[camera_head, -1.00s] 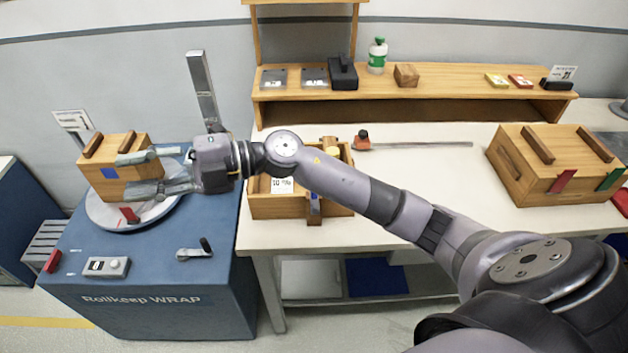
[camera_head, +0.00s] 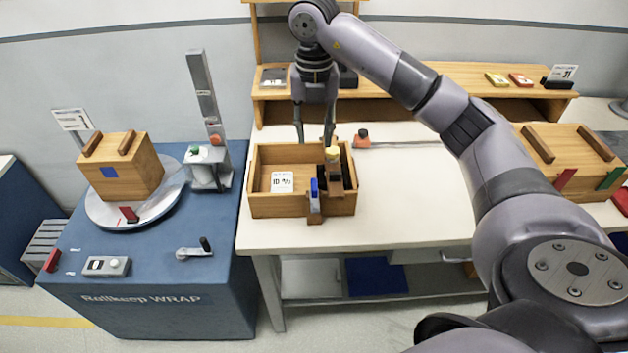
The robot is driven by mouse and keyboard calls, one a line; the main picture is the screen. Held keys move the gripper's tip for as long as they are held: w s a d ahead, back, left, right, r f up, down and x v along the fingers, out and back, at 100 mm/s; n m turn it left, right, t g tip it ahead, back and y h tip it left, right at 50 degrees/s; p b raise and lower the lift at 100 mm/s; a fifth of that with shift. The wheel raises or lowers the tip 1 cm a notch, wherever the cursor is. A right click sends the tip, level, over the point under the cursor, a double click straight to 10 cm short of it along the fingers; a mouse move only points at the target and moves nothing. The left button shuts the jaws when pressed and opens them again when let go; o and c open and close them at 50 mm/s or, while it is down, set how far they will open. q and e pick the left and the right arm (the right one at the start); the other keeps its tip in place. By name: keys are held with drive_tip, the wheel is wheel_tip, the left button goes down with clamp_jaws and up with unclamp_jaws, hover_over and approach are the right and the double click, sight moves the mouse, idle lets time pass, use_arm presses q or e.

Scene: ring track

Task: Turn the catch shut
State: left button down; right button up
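I cannot tell which part is the catch. A small metal lever with a black knob (camera_head: 195,250) sits on the top of the blue machine (camera_head: 150,270), front right. A small red piece (camera_head: 128,214) is at the front of the round grey turntable (camera_head: 100,212). A wooden box (camera_head: 130,170) with two dark top strips and a blue patch stands on the turntable. My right gripper (camera_head: 313,138) points down, with its fingers apart and empty, at the back edge of the open wooden tray (camera_head: 275,208), well away from the machine. My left gripper is out of view.
A grey post (camera_head: 203,90) with a roller unit (camera_head: 208,170) stands at the machine's back right. A switch box (camera_head: 106,266) is at its front left. Another wooden box (camera_head: 560,155) is at the right, partly behind my arm.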

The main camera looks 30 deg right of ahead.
sight(314, 184)
wheel_tip(314, 184, down, 15)
drive_tip(key=p, duration=0.3)
drive_tip(key=shift+r, duration=0.2)
drive_tip(key=shift+c, duration=0.4)
clamp_jaws()
